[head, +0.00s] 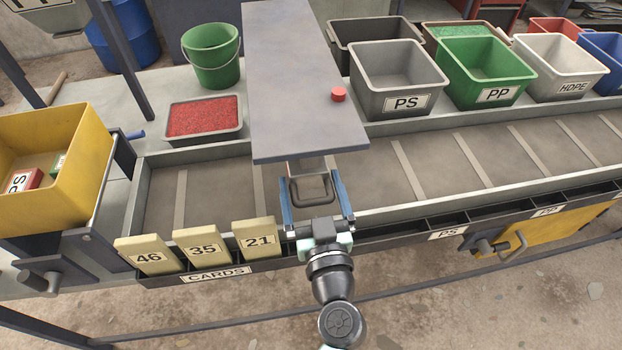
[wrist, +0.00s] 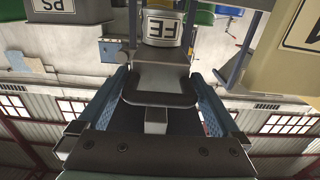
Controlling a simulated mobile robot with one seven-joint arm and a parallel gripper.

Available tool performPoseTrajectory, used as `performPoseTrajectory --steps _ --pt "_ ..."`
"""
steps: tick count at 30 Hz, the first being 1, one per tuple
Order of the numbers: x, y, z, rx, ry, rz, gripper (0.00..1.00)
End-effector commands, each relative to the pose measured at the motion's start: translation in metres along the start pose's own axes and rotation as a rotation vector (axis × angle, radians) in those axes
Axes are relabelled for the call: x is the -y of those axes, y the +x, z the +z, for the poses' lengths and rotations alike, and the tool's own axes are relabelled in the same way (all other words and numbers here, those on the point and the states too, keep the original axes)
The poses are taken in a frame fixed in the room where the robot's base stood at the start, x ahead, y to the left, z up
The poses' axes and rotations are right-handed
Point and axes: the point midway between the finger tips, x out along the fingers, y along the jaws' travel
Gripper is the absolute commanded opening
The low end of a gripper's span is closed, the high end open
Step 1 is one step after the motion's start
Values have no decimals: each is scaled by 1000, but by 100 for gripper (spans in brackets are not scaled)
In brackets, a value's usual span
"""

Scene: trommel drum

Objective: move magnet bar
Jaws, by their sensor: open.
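A dark looped handle (head: 312,201) sticks out from under the front end of a flat grey panel (head: 292,80) above the conveyor. It appears to belong to the magnet bar, whose body is mostly hidden under the panel. In the wrist view the handle (wrist: 160,99) lies across the space between the fingers, with a grey block (wrist: 160,75) behind it. My gripper (head: 311,178) is open, with one blue finger on each side of the handle. A gap shows between handle and fingers in the wrist view (wrist: 160,78).
Cards 46, 35 and 21 (head: 260,240) stand in the front rack (head: 216,276) left of my gripper. A yellow bin (head: 50,190) is at left. PS (head: 400,80) and PP (head: 484,70) bins stand behind the belt. An FE label (wrist: 160,28) shows beyond the handle.

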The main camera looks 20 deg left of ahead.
Motion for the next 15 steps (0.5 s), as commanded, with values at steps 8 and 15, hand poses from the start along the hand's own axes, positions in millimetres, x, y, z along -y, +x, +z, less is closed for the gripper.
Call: performPoseTrajectory --steps 8,15 --pt "0 3 0 0 0 0 100" --pt "0 2 0 0 0 0 64"
